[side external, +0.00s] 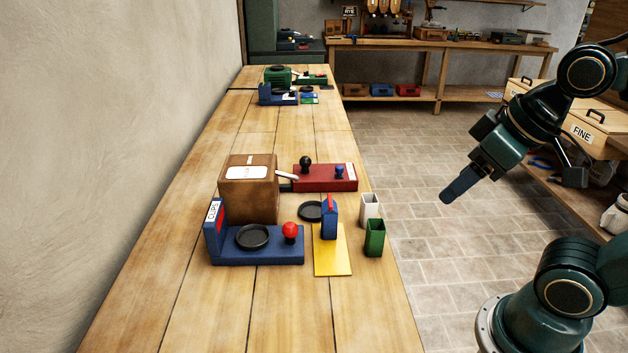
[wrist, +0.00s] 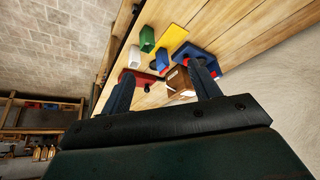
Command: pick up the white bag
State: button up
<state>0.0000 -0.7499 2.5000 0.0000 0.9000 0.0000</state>
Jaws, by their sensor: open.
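A small white open-topped bag (side external: 370,208) stands upright near the right edge of the wooden table, just behind a green open-topped bag (side external: 374,239). In the wrist view the white bag (wrist: 135,56) is beside the green one (wrist: 147,39), beyond the fingertips. My gripper (side external: 460,188) hangs in the air over the floor, to the right of the table and well apart from the white bag. In the wrist view my gripper (wrist: 162,82) has its two fingers spread with nothing held between them.
A blue bag with a red top (side external: 329,220) stands on a yellow mat (side external: 333,262). A blue device with a red knob (side external: 255,247), a brown box (side external: 248,188) and a red device (side external: 325,178) stand to its left and behind. The table front is clear.

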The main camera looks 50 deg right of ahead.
jog(key=shift+o, duration=0.4)
jog(key=shift+w, duration=0.1)
jog(key=n+g+y, duration=0.2)
jog(key=n+y, duration=0.1)
jog(key=n, duration=0.6)
send_over(375, 198)
jog(key=s+d, duration=0.3)
notch_tip(375, 198, down, 12)
jog(key=shift+g, duration=0.3)
jog(key=x, duration=0.8)
jog(key=shift+w+a, duration=0.2)
jog(key=shift+a, duration=0.15)
jog(key=shift+w+a+f, duration=0.1)
jog(key=shift+w+f, duration=0.05)
jog(key=shift+f, duration=0.3)
jog(key=shift+x, duration=2.6)
jog(key=shift+w, duration=0.15)
